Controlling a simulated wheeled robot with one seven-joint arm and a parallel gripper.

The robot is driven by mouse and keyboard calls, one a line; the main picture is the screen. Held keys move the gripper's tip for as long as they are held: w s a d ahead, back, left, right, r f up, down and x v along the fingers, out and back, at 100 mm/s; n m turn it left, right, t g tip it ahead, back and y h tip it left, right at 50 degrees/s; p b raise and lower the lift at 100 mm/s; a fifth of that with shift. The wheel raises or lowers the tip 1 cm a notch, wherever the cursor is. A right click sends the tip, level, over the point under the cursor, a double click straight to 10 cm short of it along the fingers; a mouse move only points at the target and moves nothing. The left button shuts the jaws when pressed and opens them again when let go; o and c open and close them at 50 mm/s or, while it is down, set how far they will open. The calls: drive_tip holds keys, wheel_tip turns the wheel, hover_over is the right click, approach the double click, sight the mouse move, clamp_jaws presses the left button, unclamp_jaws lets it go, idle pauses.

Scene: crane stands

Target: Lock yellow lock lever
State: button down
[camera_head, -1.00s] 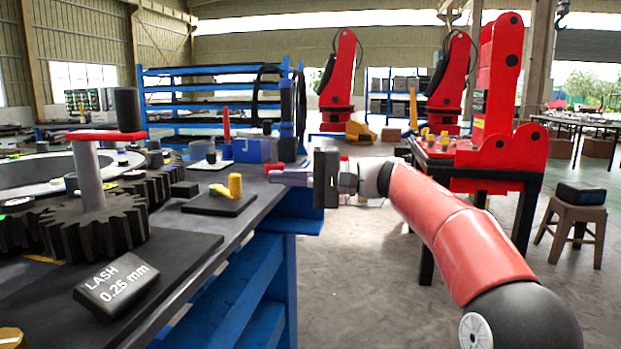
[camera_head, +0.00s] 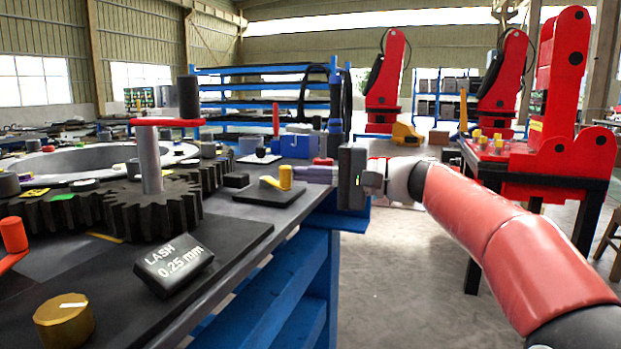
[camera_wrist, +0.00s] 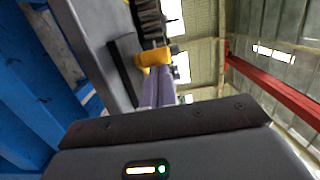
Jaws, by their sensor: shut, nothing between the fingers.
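The yellow lock lever (camera_head: 285,178) stands on a black base plate (camera_head: 262,197) near the right edge of the dark workbench. It has an upright round knob and a short arm lying to the left. My gripper (camera_head: 297,173) is shut and empty, reaching in from the right at the knob's height. Its fingertips are right beside the knob; I cannot tell if they touch. In the wrist view the lever (camera_wrist: 153,58) shows just beyond the tips of my shut fingers (camera_wrist: 157,78), which hide part of its near side.
A large dark gear (camera_head: 150,210) with a red-handled crank (camera_head: 168,122) stands left of the lever. A black "LASH 0.25 mm" display (camera_head: 173,264) and a brass knob (camera_head: 64,320) are nearer. Small blocks lie behind the lever. Open floor lies right of the blue bench frame.

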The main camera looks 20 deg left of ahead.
sight(285, 202)
drive_tip(key=shift+s+a+f+m+t+b, duration=0.15)
drive_tip(key=shift+s+m+t+b, duration=0.15)
drive_tip(key=shift+t+b, duration=0.25)
drive_tip(key=s+m+t+b, duration=0.1)
drive_tip(key=t+b, duration=0.1)
drive_tip(key=b, duration=0.1)
drive_tip(key=shift+s+a+f+m+t, duration=0.1)
drive_tip(key=shift+s+a+m+t, duration=0.25)
drive_tip(key=shift+m, duration=0.05)
drive_tip(key=shift+s+a+r+t+b, duration=0.2)
drive_tip(key=shift+s+a+t+b, duration=0.1)
drive_tip(key=shift+s+a+b, duration=0.7)
drive_tip(key=shift+s, duration=0.1)
